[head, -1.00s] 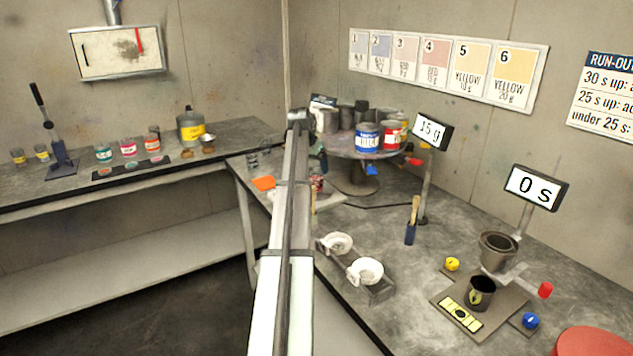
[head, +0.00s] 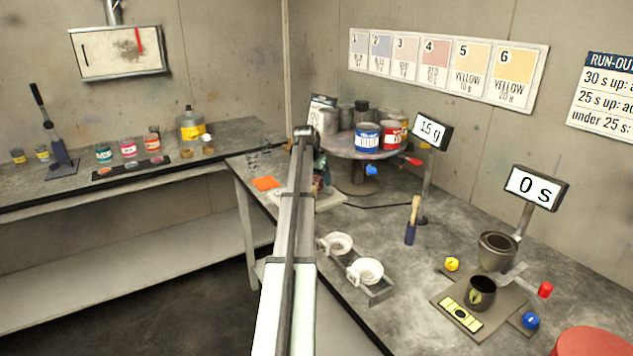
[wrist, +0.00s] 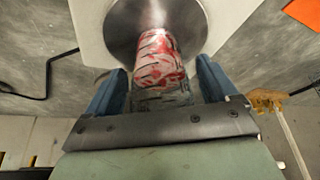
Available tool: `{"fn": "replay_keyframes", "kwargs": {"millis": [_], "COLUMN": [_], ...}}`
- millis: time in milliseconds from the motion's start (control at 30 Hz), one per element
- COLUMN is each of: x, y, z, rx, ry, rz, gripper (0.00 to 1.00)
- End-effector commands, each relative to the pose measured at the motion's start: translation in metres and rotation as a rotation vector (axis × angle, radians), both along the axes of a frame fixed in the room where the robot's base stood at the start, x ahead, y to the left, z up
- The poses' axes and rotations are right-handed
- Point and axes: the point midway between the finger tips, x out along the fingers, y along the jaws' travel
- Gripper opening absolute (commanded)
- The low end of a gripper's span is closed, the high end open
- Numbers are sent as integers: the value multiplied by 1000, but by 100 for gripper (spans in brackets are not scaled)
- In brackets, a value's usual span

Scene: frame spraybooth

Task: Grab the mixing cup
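The mixing cup (wrist: 160,48) appears to be the small cup streaked red and white, with a grey lower band, in the wrist view. It stands in front of a round metal pan on a white scale (wrist: 88,22). My gripper (wrist: 163,70) is open, with one blue finger on each side of the cup. A narrow gap shows at the right finger; contact on the left cannot be told. In the head view my arm hides most of the cup and the scale (head: 328,201).
A turntable (head: 345,150) with several paint cans stands behind my gripper. An orange square (head: 265,183) lies left of the scale. White funnel-like cups (head: 367,270), a brush (head: 412,222) and a dark cup (head: 481,292) on a plate stand to the right.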

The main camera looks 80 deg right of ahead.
Motion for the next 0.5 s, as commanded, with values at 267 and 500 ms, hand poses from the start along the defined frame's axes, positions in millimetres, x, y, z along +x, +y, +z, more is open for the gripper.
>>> {"fn": "replay_keyframes", "kwargs": {"millis": [267,500], "x": [0,0], "y": [0,0], "z": [0,0], "rx": [0,0], "ry": [0,0], "rz": [0,0], "gripper": [59,36]}}
